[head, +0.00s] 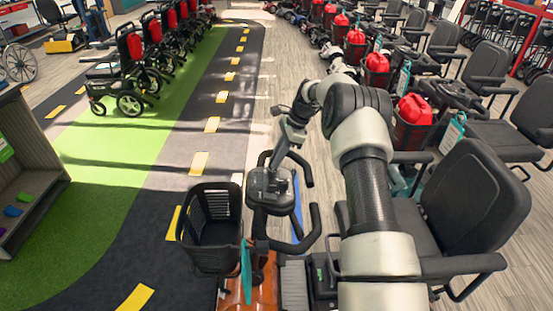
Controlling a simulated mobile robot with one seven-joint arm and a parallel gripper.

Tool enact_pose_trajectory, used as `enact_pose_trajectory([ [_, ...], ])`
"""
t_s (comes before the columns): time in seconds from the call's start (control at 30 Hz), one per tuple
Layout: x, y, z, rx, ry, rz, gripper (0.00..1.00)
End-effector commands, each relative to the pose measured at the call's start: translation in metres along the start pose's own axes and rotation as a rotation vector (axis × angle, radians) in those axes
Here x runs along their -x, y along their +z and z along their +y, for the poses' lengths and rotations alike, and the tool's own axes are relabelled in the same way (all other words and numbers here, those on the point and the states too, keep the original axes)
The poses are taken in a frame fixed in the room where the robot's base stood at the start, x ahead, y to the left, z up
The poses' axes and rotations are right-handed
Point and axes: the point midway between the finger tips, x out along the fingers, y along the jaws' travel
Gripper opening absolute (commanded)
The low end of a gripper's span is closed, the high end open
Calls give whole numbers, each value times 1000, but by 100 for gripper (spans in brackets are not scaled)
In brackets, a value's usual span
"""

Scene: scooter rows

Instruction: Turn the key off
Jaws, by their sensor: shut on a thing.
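A mobility scooter stands in front of me, with a black tiller console (268,184) and looped handlebars (307,240). My arm reaches over its seat from the right and bends down to the console. My gripper (275,168) points down at the top of the console, its fingers closed there. It is shut on the key at the console. The key itself is too small and too covered by the fingers to see, so I cannot tell which way it is turned.
The scooter has a black basket (210,235) at its front and a black seat (475,205) on the right. More scooters with red bags (413,108) line the right side. A wooden shelf (30,165) stands at left. The marked floor lane (200,130) is clear.

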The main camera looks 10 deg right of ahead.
Motion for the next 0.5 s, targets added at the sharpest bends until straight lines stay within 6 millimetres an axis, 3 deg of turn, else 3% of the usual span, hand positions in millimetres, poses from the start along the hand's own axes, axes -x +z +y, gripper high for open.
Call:
enact_pose_trajectory([
  [0.5,1,1,-2,322,83,0,0],
])
